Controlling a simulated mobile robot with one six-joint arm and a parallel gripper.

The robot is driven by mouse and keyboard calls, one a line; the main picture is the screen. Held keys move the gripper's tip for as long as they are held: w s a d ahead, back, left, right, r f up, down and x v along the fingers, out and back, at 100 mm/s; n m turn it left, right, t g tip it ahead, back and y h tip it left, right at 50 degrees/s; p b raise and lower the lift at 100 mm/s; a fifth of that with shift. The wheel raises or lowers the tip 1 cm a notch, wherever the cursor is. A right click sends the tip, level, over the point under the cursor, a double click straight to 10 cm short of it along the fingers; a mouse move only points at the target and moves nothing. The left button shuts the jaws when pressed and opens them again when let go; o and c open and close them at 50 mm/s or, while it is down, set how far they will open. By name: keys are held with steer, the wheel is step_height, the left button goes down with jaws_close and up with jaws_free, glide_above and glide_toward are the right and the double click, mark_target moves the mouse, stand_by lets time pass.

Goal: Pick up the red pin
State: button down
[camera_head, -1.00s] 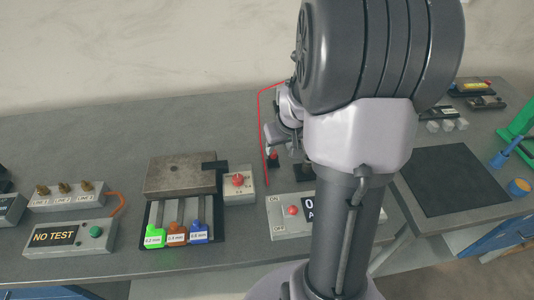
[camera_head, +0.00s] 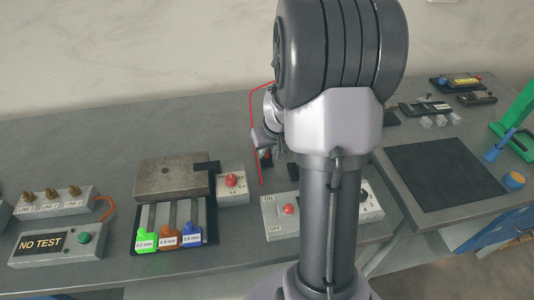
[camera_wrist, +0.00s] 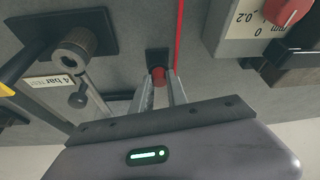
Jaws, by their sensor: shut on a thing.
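The red pin (camera_wrist: 159,77) shows in the wrist view between the tips of my gripper (camera_wrist: 160,88), which is shut on it. A small black block (camera_wrist: 157,57) is right at the pin's far end; I cannot tell whether the pin is still seated in it. In the head view my gripper (camera_head: 266,151) is low over the bench, just right of a thin red line, and my own arm hides much of that area.
Right of the pin in the wrist view is a grey dial box with a red knob (camera_wrist: 287,12). To the left are a round metal fitting (camera_wrist: 73,50) and a "4 bar" label (camera_wrist: 50,81). In the head view, a switch box (camera_head: 283,222) stands in front of my gripper.

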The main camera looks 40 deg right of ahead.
mark_target(269, 153)
steer(key=r, duration=0.1)
steer(key=r+p, duration=0.2)
steer(key=r, duration=0.1)
steer(key=shift+s, duration=0.25)
steer(key=s, duration=1)
steer(key=s+r, duration=0.1)
steer(key=s, duration=0.4)
steer(key=shift+s+a+b, duration=0.2)
steer(key=shift+s+b, duration=0.1)
steer(key=shift+b, duration=0.1)
steer(key=shift+w, duration=0.1)
